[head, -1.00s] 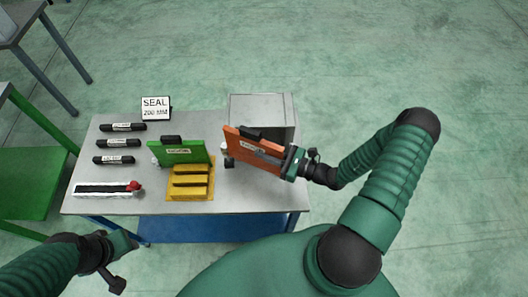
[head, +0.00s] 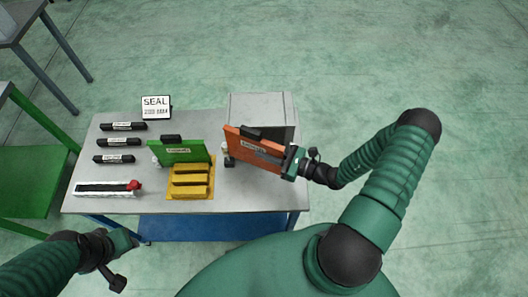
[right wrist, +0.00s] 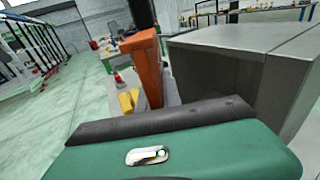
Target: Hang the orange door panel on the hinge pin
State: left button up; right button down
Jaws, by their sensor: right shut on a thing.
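The orange door panel (head: 256,150), with a black strip on top and a white label, stands roughly upright in front of the grey metal box (head: 258,105). My right gripper (head: 292,162) is shut on its right edge. In the right wrist view the panel (right wrist: 146,65) shows edge-on, left of the grey box (right wrist: 240,62). A small pale part (head: 225,148) and a black block (head: 229,162) sit by the panel's left edge; I cannot tell whether either is the hinge pin. My left gripper (head: 122,240) is off the table's front left, its jaws unclear.
A green panel (head: 180,151) stands behind a yellow tray (head: 206,188) with yellow bars. Several black bars (head: 119,142), a white tray with a red part (head: 105,188) and a SEAL sign (head: 156,107) are at left. The table (head: 250,195) is bare at front right.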

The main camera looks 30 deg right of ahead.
jog(key=shift+d, duration=0.15)
jog(key=shift+f+b, duration=2.2)
jog(key=shift+f, duration=0.7)
jog(key=c, duration=1.5)
grip_release()
jog(key=shift+o, duration=0.2)
jog(key=f+b+v, duration=0.1)
jog(key=b+v, duration=0.3)
jog(key=v, duration=1.2)
jog(key=shift+s+r+b, duration=0.35)
jog(key=shift+s+r, duration=0.05)
